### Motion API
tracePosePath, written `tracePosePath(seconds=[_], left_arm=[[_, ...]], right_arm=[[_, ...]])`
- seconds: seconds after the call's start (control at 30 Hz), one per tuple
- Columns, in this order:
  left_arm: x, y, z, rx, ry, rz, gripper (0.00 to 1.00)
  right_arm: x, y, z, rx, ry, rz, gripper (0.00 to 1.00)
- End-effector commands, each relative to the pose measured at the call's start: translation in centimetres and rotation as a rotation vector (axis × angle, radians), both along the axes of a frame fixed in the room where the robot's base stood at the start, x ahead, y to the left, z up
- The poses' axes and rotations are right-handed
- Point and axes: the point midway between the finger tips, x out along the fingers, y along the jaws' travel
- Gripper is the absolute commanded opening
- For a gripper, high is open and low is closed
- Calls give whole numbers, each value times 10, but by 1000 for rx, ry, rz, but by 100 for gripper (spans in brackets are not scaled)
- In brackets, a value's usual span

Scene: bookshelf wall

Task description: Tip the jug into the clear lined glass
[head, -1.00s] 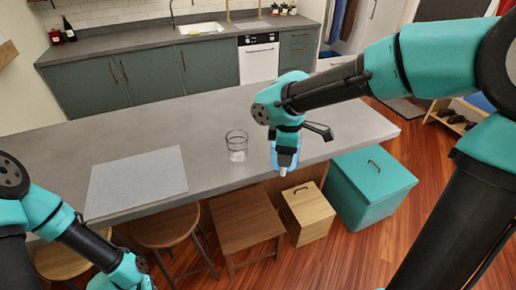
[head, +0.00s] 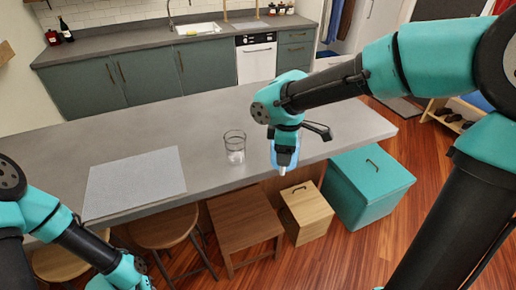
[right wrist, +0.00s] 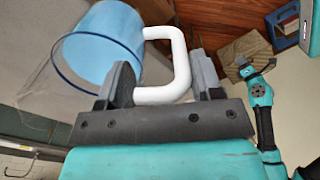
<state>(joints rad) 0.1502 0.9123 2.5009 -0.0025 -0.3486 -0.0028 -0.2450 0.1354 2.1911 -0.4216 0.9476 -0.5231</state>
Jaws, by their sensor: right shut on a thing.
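The jug (head: 284,158), blue and partly clear with a white handle, is in the air by the counter's front edge in the head view. In the right wrist view the jug's blue body (right wrist: 103,42) is at upper left, tilted in the picture. My right gripper (head: 286,141) is shut on the white handle, which shows between its fingers. The clear glass (head: 235,148) with a dark rim line stands upright on the counter, left of the jug and apart from it. My left arm's end is low at the left; its fingers cannot be made out.
The grey counter (head: 215,110) is mostly clear. A pale speckled mat (head: 135,182) lies on its left part. Wooden stools (head: 245,217), a wooden box (head: 306,212) and a teal chest (head: 368,190) stand below its front edge.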

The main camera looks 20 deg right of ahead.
Motion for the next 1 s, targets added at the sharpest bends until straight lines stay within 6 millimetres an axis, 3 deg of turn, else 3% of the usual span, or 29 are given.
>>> tracePosePath(seconds=[0.27,0.7,1.0], left_arm=[[0,0,0,0,0,0,0],[0,0,0,0,0,0,0],[0,0,0,0,0,0,0]], right_arm=[[-4,-30,6,4,-3,-287,3],[-21,-95,17,6,-1,-976,3],[-25,-119,25,5,0,-1288,3]])
